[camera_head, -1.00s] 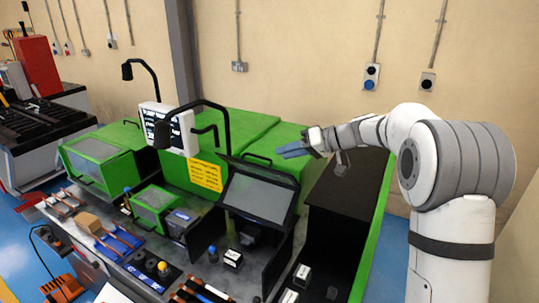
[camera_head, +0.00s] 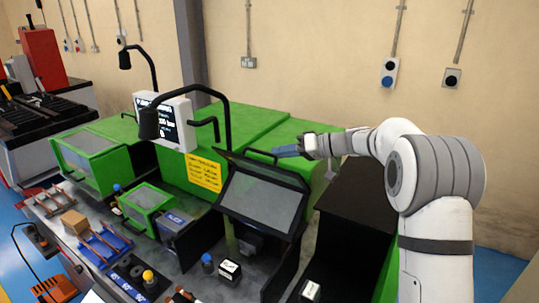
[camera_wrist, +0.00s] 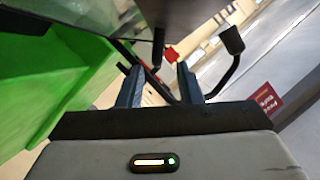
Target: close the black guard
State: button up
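The black guard (camera_head: 262,199) is a dark-framed panel with a grey window, leaning back over the machine's work area in the head view. The space below its lower edge is open. My gripper (camera_head: 284,151) is just behind and above its top edge, with its fingers pointing left. In the wrist view my gripper (camera_wrist: 159,86) has its two blue fingers apart, with nothing held. A dark panel, probably the guard (camera_wrist: 170,14), fills the upper part of that view. A thin dark bar shows beyond the fingers; I cannot tell whether they touch anything.
Green housings (camera_head: 235,133) stand behind the guard. A black lamp (camera_head: 149,124) on a curved arm and a white screen (camera_head: 168,119) are to its left. A smaller green guard (camera_head: 147,198) stands further left. A black box (camera_head: 352,207) lies below my arm.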

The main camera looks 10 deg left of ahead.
aim_at(268, 155)
jog(key=shift+w+p+x, duration=0.2)
jog(key=shift+p+x, duration=0.65)
jog(key=shift+x, duration=1.7)
jog(key=shift+d+f, duration=0.1)
jog(key=shift+f, duration=0.05)
jog(key=shift+c, duration=0.4)
jog(key=shift+s, duration=0.1)
grip_shut()
